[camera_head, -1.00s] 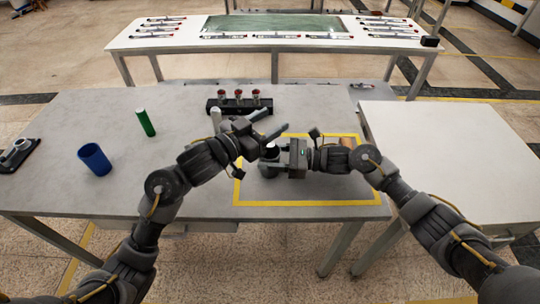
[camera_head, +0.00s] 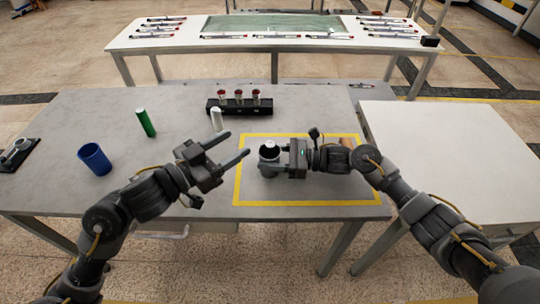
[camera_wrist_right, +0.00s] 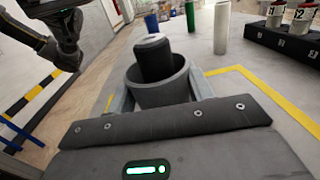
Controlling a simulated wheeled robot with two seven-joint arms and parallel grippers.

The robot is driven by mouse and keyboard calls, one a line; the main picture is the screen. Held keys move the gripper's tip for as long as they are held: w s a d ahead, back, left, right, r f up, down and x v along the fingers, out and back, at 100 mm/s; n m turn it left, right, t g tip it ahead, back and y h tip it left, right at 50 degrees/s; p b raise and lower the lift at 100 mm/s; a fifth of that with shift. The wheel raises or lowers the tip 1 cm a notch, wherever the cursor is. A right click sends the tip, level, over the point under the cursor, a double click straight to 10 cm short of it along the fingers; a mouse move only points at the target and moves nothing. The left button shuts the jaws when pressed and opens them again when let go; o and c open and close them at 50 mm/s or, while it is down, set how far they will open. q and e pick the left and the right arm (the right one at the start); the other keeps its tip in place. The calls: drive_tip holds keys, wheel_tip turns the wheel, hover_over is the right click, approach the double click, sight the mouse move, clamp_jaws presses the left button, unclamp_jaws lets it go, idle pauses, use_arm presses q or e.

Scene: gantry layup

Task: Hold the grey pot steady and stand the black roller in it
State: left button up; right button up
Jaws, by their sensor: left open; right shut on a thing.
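The grey pot (camera_head: 268,167) stands inside the yellow outline on the table; it also shows in the right wrist view (camera_wrist_right: 160,95). The black roller (camera_wrist_right: 153,58) stands in the pot, leaning slightly, with its top above the rim. Its pale-ended top (camera_head: 269,148) shows in the head view. My right gripper (camera_head: 277,160) is shut on the pot from the right, one finger on each side. My left gripper (camera_head: 232,150) is open and empty, apart from the pot and to its left. The lower part of the roller is hidden inside the pot.
A white roller (camera_head: 216,119) and a green roller (camera_head: 146,122) stand on the table. A blue pot (camera_head: 95,159) is at left. A black rack (camera_head: 226,107) with red-topped cups stands behind. A dark tray (camera_head: 14,158) lies far left. The table's middle left is clear.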

drive_tip(key=o, duration=1)
drive_tip(key=shift+o, duration=0.2)
drive_tip(key=d, duration=0.7)
drive_tip(key=shift+s+d, duration=0.2)
drive_tip(key=shift+s, duration=0.1)
